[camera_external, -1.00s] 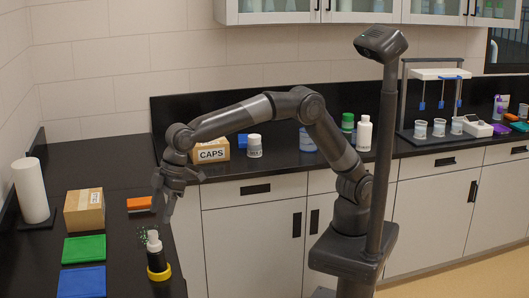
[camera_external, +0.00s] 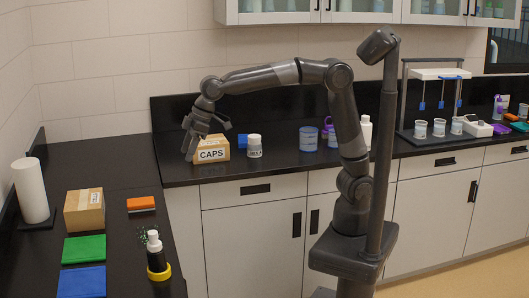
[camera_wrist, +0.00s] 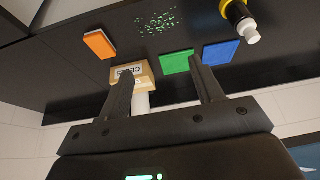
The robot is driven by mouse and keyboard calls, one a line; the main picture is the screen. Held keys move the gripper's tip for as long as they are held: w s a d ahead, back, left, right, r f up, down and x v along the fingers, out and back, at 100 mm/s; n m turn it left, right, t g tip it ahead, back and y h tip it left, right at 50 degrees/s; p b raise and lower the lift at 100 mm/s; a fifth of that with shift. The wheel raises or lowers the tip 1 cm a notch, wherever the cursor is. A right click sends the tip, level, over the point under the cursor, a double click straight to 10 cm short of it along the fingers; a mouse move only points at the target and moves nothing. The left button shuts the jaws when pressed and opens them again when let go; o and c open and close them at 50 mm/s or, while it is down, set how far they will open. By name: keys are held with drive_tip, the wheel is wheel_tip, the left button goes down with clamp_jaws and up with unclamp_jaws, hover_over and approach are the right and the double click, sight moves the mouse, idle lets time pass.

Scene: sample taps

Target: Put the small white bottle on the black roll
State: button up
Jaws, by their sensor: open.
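The small white bottle (camera_external: 153,239) is upright on the left counter near its right edge. The black roll (camera_external: 156,261) is directly beneath it, with a yellow ring at its foot; the bottle appears to stand on it. They also show at the top right of the wrist view, the white bottle (camera_wrist: 251,36) by the black roll (camera_wrist: 236,11). My gripper (camera_external: 193,155) is raised, back from and above the bottle, in front of the CAPS box. In the wrist view my gripper (camera_wrist: 161,66) is open with nothing between its fingers.
On the left counter are a cardboard box (camera_external: 84,210), an orange block (camera_external: 141,204), a green mat (camera_external: 84,249), a blue mat (camera_external: 82,282) and a paper roll (camera_external: 30,190). Green specks lie by the bottle. The CAPS box (camera_external: 211,154) and a white jar (camera_external: 254,146) stand on the back counter.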

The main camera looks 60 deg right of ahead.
drive_tip(key=s+d+m+t+h, duration=0.1)
drive_tip(key=s+d+m, duration=0.1)
drive_tip(key=d, duration=1)
drive_tip(key=s+d+m+t, duration=0.1)
drive_tip(key=s+d+m, duration=0.2)
drive_tip(key=d, duration=1)
drive_tip(key=s+d+f+m+h, duration=0.2)
drive_tip(key=s+d+f+m, duration=0.2)
drive_tip(key=s+d+f, duration=0.4)
drive_tip(key=s+d, duration=0.6)
drive_tip(key=d, duration=0.1)
drive_tip(key=shift+d+m+t+h, duration=0.2)
drive_tip(key=shift+m+t+h, duration=0.1)
